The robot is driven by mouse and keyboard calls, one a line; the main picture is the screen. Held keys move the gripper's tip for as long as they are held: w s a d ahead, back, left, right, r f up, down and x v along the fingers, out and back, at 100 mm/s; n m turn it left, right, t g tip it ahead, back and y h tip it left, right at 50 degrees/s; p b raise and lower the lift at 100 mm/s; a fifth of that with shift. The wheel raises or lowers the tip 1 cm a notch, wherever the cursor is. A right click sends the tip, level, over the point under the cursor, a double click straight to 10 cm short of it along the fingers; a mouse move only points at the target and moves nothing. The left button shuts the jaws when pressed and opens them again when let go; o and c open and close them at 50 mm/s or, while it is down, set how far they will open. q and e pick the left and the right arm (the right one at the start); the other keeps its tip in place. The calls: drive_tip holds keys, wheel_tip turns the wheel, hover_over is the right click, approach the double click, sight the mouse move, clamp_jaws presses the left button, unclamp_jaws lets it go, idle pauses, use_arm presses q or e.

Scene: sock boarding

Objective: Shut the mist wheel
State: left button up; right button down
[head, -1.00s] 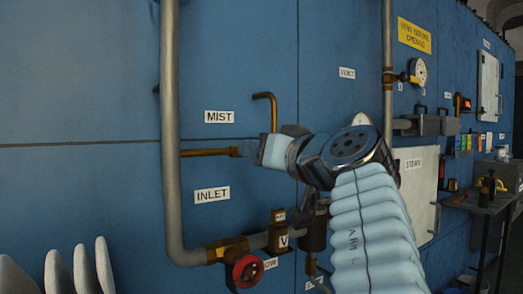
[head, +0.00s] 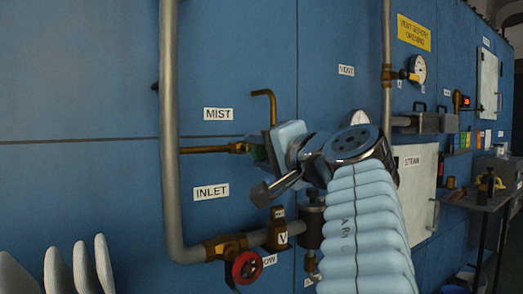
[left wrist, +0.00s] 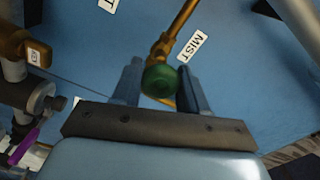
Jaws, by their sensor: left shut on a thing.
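The mist wheel (left wrist: 160,82) is a small green knob on the end of a brass pipe (head: 208,150), beside the MIST label (head: 217,114). In the left wrist view it sits between the two fingers of my left gripper (left wrist: 160,72). My left gripper (head: 260,165) is shut on the wheel, with one finger angled down to the lower left in the head view. There the wheel is mostly hidden, with only a bit of green showing by the fingers. My right gripper is not in view.
A thick grey pipe (head: 168,110) runs down left of the wheel. A red wheel (head: 246,267) and a brass valve (head: 278,235) are below. A bent brass pipe (head: 271,105) stands just above my gripper. The blue wall is bare at far left.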

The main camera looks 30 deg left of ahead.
use_arm(q)
drive_tip(key=shift+m, duration=2)
drive_tip(key=o, duration=1)
drive_tip(key=shift+o, duration=0.2)
drive_tip(key=shift+f, duration=0.1)
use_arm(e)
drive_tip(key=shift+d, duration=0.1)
